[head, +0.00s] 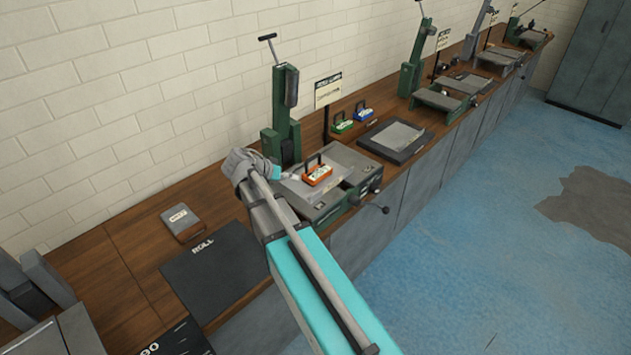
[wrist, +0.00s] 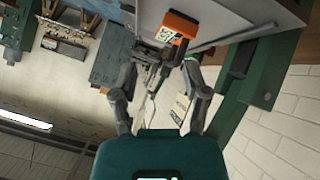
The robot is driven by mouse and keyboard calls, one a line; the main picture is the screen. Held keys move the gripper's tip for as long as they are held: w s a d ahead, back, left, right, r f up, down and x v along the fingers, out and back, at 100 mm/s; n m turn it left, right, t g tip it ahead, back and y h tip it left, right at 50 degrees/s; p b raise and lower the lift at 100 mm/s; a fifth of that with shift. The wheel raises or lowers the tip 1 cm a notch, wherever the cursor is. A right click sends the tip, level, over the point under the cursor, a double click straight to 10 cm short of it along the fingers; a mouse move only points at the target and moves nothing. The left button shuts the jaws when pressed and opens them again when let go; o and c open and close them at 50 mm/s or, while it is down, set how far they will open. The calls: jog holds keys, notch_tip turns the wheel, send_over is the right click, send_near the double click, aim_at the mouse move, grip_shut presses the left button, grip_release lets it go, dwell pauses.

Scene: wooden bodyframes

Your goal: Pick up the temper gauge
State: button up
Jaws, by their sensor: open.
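No label I can read names the temper gauge. An orange block with a dark loop handle and white label (head: 317,175) sits on the grey-green machine (head: 315,212). Similar green (head: 342,126) and blue (head: 364,115) handled blocks stand behind it on the bench. In the wrist view the orange block (wrist: 178,27) is beyond the fingertips, and its handle points back toward them. My gripper (wrist: 160,70) is open, and I see nothing held between its fingers.
A tall green column (head: 286,115) with a T-handle rises behind the machine. A sign (head: 327,89) stands beside it. A black mat marked ROLL (head: 212,270) and a small grey box (head: 183,223) lie left. A black tray (head: 398,139) lies right.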

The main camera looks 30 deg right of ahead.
jog(key=w+d+r+m+t+h+b, duration=0.1)
jog(key=w+r+m+h+b, duration=0.1)
jog(key=w, duration=0.4)
jog(key=shift+m+h, duration=0.5)
jog(key=shift+h, duration=0.2)
jog(key=b, duration=0.3)
send_over(303, 174)
jog(key=f, duration=0.3)
jog(key=shift+a+f, duration=0.1)
jog(key=shift+a, duration=0.3)
jog(key=shift+d, duration=0.4)
jog(key=shift+w+d+f, duration=0.1)
jog(key=shift+f, duration=0.05)
